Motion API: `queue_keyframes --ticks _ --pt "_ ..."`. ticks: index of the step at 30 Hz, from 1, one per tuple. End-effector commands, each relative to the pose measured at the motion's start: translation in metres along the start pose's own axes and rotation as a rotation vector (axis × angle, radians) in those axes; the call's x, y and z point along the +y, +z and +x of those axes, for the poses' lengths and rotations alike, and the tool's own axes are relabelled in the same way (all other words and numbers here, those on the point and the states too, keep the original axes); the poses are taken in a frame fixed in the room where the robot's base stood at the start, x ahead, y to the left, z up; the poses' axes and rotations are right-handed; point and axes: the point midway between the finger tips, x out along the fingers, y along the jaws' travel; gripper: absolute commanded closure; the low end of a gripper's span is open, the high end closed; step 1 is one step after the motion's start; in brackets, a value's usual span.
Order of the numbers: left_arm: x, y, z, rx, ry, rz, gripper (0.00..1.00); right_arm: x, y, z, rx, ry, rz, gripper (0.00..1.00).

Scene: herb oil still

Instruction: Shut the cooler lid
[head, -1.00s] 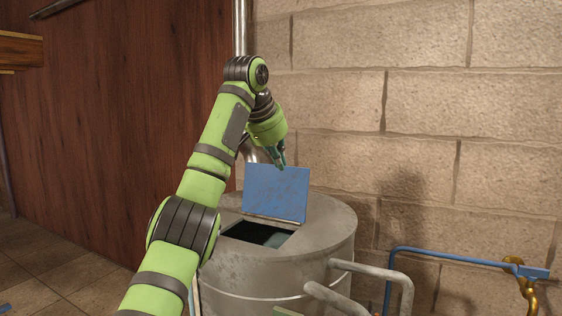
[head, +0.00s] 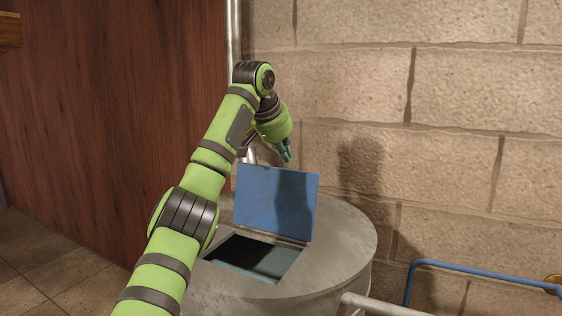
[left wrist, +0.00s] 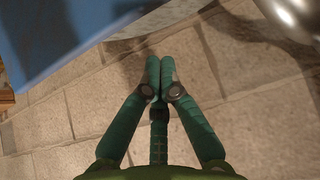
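The cooler lid (head: 277,202) is a blue square plate standing raised at the far edge of a square opening (head: 253,257) in the top of the grey metal cooler (head: 345,235). The opening is uncovered and shows dark inside. My left gripper (head: 287,156) is just above and behind the lid's top edge, its fingers pointing down. In the left wrist view the fingers (left wrist: 160,75) are together with nothing between them, and the lid (left wrist: 60,40) shows at upper left, apart from them. My right gripper is not in view.
A stone block wall (head: 450,120) stands close behind the cooler. A shiny metal pipe (left wrist: 292,18) is near the left gripper. A grey pipe (head: 375,304) and a blue pipe (head: 470,272) are at the lower right.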

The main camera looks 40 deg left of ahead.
Motion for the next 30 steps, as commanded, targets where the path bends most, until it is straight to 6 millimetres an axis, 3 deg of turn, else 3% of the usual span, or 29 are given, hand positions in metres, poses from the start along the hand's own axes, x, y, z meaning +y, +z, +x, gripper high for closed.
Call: queue_keyframes --ticks 5,13,30 --pt "-0.001 -0.001 0.038 -0.006 -0.004 0.000 1.00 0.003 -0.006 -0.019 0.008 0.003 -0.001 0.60" --pt "-0.001 0.021 0.020 0.001 -0.001 0.001 1.00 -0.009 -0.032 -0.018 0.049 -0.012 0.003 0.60" --pt "0.000 0.031 0.013 0.000 0.000 0.000 1.00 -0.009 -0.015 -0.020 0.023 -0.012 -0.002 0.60"
